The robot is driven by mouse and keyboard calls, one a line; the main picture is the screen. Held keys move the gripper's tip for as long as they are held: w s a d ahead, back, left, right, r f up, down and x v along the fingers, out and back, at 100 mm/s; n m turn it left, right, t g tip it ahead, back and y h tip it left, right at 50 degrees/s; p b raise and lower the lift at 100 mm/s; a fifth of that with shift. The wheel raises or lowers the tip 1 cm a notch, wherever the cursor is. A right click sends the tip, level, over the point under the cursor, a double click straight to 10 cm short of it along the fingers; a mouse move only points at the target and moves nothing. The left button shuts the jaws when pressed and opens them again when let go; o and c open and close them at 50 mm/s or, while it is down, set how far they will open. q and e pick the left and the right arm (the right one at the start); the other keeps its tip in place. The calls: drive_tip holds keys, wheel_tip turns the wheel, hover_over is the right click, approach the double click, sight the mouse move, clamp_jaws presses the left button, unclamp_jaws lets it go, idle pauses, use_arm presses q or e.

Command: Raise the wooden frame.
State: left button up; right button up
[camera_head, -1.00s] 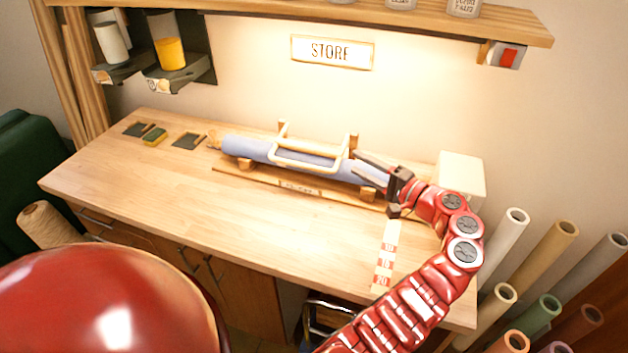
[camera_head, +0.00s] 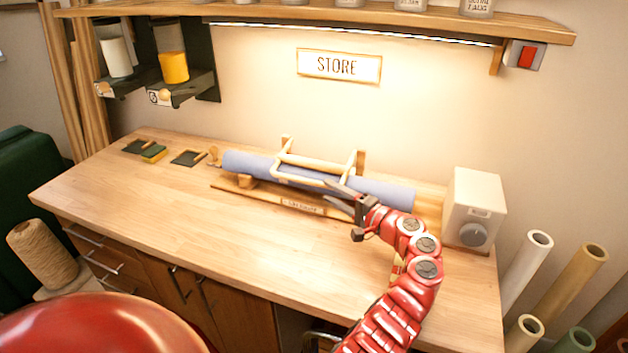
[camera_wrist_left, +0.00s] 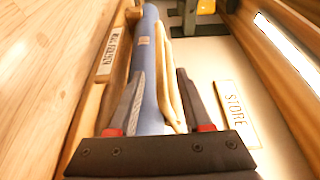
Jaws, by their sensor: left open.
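The wooden frame (camera_head: 318,163), made of pale wooden bars, lies over a long blue roll (camera_head: 386,194) on the workbench. Its far posts stand up behind the roll. My left gripper (camera_head: 335,191) is open at the frame's right front corner, beside the roll. In the left wrist view, the two dark fingers (camera_wrist_left: 157,90) are apart, with the blue roll (camera_wrist_left: 150,70) and a bar of the frame (camera_wrist_left: 167,80) showing between them. I cannot tell whether a finger touches the bar. My right gripper is not in view.
A wooden strip with a label (camera_head: 300,205) lies in front of the roll. A white box with a dial (camera_head: 474,208) stands at the bench's right end. A shelf (camera_head: 400,22) overhangs the back. The bench front (camera_head: 190,225) is clear.

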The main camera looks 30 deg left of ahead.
sight(314, 183)
use_arm(q)
drive_tip(key=a, duration=0.4)
drive_tip(key=w+a, duration=0.1)
drive_tip(key=a, duration=0.2)
drive_tip(key=shift+p, duration=0.3)
drive_tip(key=shift+c, duration=0.2)
clamp_jaws()
drive_tip(key=shift+d, duration=0.1)
idle(0.7)
